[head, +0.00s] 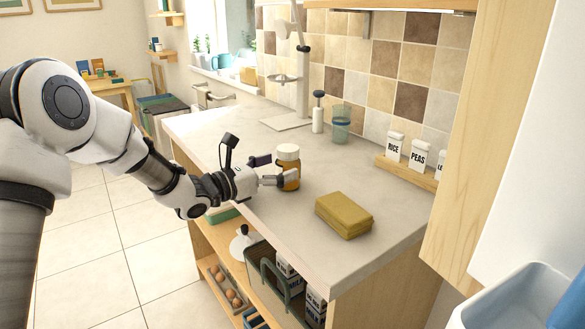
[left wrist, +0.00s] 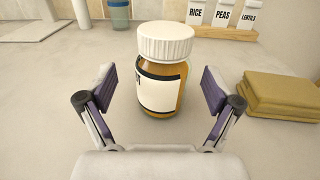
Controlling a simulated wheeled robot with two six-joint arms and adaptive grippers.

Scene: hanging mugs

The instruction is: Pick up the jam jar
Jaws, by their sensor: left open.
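The jam jar (head: 288,167) stands upright on the counter, amber with a white lid and a pale label. In the left wrist view the jar (left wrist: 161,75) is centred just beyond and between my fingertips. My left gripper (head: 276,170) is open and empty, with one finger toward each side of the jar. In the left wrist view the open fingers of my left gripper (left wrist: 160,90) show with clear gaps to the jar on both sides. My right gripper is not in view.
A folded mustard cloth (head: 344,215) lies right of the jar on the counter (head: 330,180). Behind are a pump bottle (head: 318,113), a teal glass (head: 341,123) and a shelf of labelled canisters (head: 419,158). Open shelves below hold a basket (head: 280,278) and eggs.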

